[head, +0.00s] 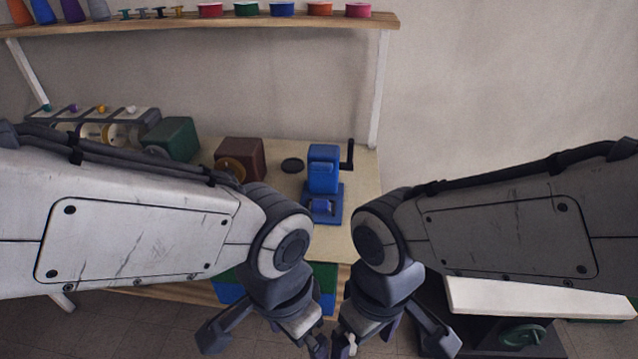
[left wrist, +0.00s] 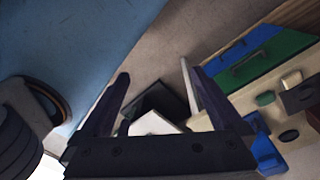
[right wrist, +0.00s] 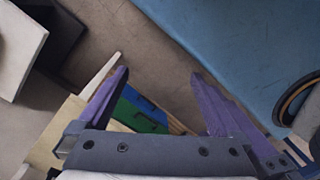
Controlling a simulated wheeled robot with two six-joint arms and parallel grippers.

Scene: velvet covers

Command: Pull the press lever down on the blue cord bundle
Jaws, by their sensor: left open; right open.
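The blue press (head: 323,168) stands on the workbench, with its black lever (head: 349,156) sticking up at its right side. A blue cord bundle (head: 322,207) sits on the press base, below the head. In the left wrist view a blue shape (left wrist: 264,152), which looks like the press, shows at the lower right. My left gripper (head: 318,346) hangs in front of the bench, apart from the press; its jaws (left wrist: 158,78) are open and empty. My right gripper (head: 346,346) is beside it, also apart from the press, with open, empty jaws (right wrist: 160,76).
A green box (head: 172,138), a brown box (head: 240,157) and a black disc (head: 292,165) are on the bench left of the press. A spool rack (head: 105,128) is further left. A shelf (head: 200,28) hangs above. A white-topped stand (head: 535,297) is at right.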

